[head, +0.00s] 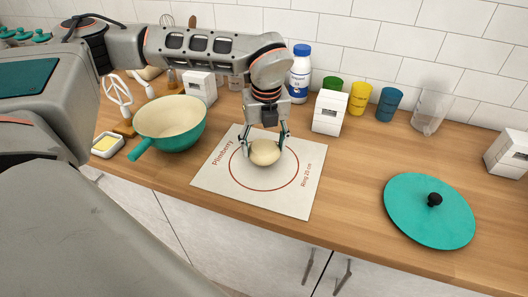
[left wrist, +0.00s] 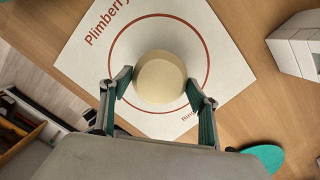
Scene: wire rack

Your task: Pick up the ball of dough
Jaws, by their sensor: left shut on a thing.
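The ball of dough (head: 264,152) is pale and round, over the red ring on the white pastry mat (head: 210,180). My left gripper (head: 264,146) comes down from above with one finger on each side of the dough, shut on it. In the left wrist view the dough (left wrist: 160,77) sits between the fingertips of the left gripper (left wrist: 158,85). I cannot tell whether the dough rests on the mat or is slightly raised. My right gripper is not in view.
A teal-handled pan (head: 170,123) and a butter dish (head: 108,145) stand left of the mat. A teal lid (head: 430,215) lies at the right. White boxes (head: 329,112), a bottle (head: 300,74) and coloured cups (head: 389,103) stand behind. The counter between mat and lid is clear.

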